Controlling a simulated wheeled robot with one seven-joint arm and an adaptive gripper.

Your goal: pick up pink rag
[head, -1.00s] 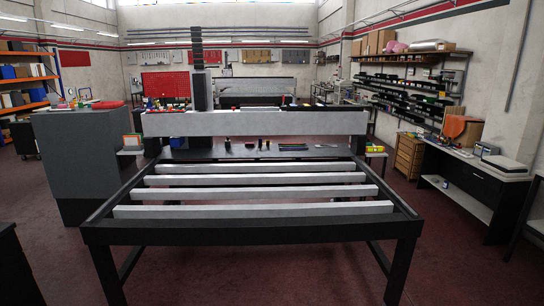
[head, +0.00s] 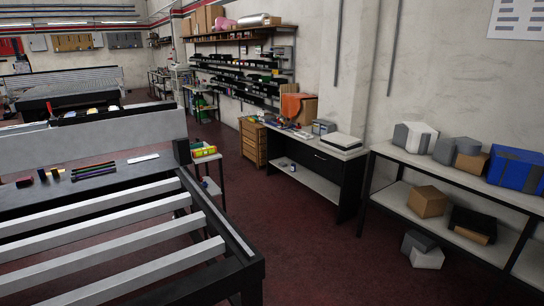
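A crumpled pink item (head: 222,24) lies on the top wall shelf at the back, between brown boxes and a pale roll; at this distance I cannot tell whether it is the pink rag. An orange cloth (head: 291,104) hangs over a brown box on the black and white workbench, but it looks orange rather than pink. My gripper is not in view.
The slatted grid table (head: 258,268) fills the lower left. A black and white workbench (head: 322,168) stands along the wall, beside wooden drawers (head: 253,143). At right, a shelf unit (head: 462,174) holds boxes and a blue crate (head: 515,170). Dark red floor (head: 310,260) lies open between them.

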